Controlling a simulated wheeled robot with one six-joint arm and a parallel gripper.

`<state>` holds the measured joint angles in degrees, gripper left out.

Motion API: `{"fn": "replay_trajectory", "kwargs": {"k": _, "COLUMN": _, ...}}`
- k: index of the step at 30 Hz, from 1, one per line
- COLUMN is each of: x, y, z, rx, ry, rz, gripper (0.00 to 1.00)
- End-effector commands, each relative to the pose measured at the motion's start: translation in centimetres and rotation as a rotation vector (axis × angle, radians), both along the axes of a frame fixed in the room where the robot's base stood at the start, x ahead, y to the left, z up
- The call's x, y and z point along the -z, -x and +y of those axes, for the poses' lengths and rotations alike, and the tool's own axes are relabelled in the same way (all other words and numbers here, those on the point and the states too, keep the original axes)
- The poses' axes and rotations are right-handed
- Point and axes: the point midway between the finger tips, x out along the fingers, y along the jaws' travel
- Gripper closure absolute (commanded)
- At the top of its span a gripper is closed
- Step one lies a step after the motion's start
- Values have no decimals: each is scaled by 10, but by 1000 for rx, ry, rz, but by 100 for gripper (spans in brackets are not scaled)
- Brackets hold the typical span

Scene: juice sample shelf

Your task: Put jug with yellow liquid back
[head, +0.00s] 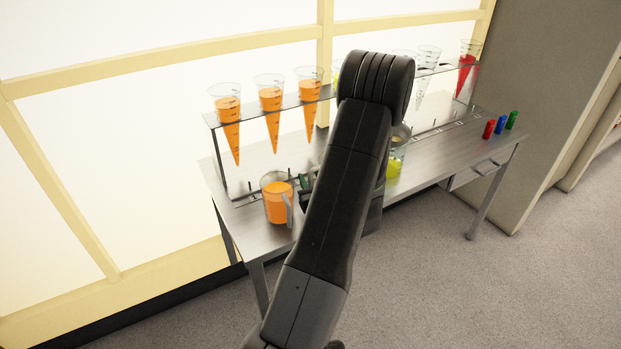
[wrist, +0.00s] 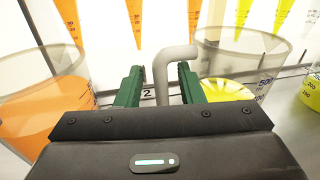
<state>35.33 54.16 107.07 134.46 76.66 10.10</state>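In the wrist view, a clear jug with yellow liquid (wrist: 232,88) stands just right of my gripper (wrist: 160,70), its grey handle pointing left. My gripper is open. Its green fingers stand on either side of the handle's upright part, with a gap visible on both sides. In the head view, my gripper (head: 305,182) is low at the table, mostly hidden by my arm. A container with yellow liquid (head: 394,168) shows partly to the right of my arm. I cannot tell whether it is the same jug.
A jug with orange liquid (head: 277,203) stands close left of my gripper. Another yellow-filled container (wrist: 310,95) is at the wrist view's right edge. A raised rack (head: 250,118) holds several cones above the metal table (head: 440,152). Small red, blue and green items stand at the right end.

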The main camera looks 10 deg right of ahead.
Motion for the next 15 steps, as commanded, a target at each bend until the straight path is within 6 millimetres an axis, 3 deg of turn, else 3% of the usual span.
{"fn": "replay_trajectory", "kwargs": {"k": 9, "x": 2, "y": 68, "z": -12, "rx": 6, "ry": -3, "rz": 2, "gripper": 65}}
{"fn": "replay_trajectory", "kwargs": {"k": 15, "x": 2, "y": 98, "z": -16, "rx": 5, "ry": -2, "rz": 2, "gripper": 65}}
